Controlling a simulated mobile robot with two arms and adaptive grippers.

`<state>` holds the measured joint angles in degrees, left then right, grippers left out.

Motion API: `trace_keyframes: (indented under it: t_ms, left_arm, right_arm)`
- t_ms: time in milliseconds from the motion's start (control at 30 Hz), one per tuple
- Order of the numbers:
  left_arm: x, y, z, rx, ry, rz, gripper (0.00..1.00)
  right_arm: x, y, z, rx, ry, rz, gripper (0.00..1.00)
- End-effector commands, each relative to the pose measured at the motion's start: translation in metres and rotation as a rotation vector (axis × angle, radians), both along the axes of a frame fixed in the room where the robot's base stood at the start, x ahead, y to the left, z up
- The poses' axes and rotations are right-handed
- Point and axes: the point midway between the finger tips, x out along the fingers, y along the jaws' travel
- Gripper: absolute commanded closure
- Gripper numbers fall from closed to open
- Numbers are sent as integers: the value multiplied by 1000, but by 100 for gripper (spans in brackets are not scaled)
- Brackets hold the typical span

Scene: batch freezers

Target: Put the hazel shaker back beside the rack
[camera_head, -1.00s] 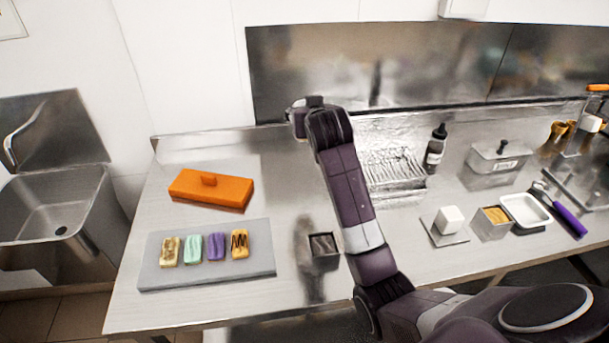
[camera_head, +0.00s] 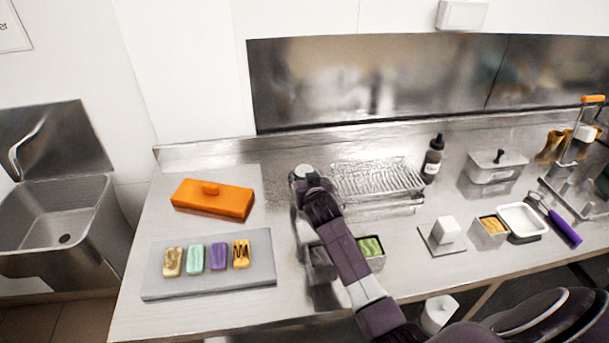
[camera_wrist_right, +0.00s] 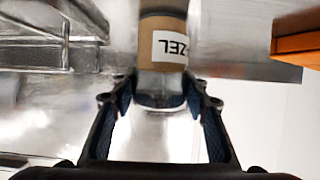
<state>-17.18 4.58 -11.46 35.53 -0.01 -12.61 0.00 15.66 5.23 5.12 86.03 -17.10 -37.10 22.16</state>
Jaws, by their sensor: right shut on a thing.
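The hazel shaker (camera_wrist_right: 163,45) is brown with a white label reading "ZEL" in the right wrist view, where it sits between the fingers of my right gripper (camera_wrist_right: 160,100). My right gripper is shut on it. In the head view my right arm reaches in from the lower right, and the gripper end is just left of the wire rack (camera_head: 378,180). The left gripper is out of view.
An orange box (camera_head: 212,198) and a grey tray (camera_head: 208,282) with several coloured bars lie to the left. A green-filled container (camera_head: 370,247) is partly behind my arm. A dark bottle (camera_head: 432,160) stands right of the rack.

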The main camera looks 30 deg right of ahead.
Motion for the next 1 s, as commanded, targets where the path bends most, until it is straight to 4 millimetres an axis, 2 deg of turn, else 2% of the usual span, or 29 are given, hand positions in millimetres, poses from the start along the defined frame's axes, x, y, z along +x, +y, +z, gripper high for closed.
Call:
trace_keyframes:
  t_ms: [333, 367, 500, 833, 1000]
  left_arm:
    - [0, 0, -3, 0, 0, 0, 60]
    - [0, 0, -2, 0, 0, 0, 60]
    - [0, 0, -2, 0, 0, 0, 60]
    - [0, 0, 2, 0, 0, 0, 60]
    - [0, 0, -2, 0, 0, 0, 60]
  right_arm:
    - [0, 0, -3, -1, -2, 0, 83]
    - [0, 0, -2, 0, -1, 0, 55]
    - [0, 0, -2, 0, -1, 0, 40]
    - [0, 0, 3, -2, -2, 0, 40]
    - [-12, 5, 5, -1, -2, 0, 40]
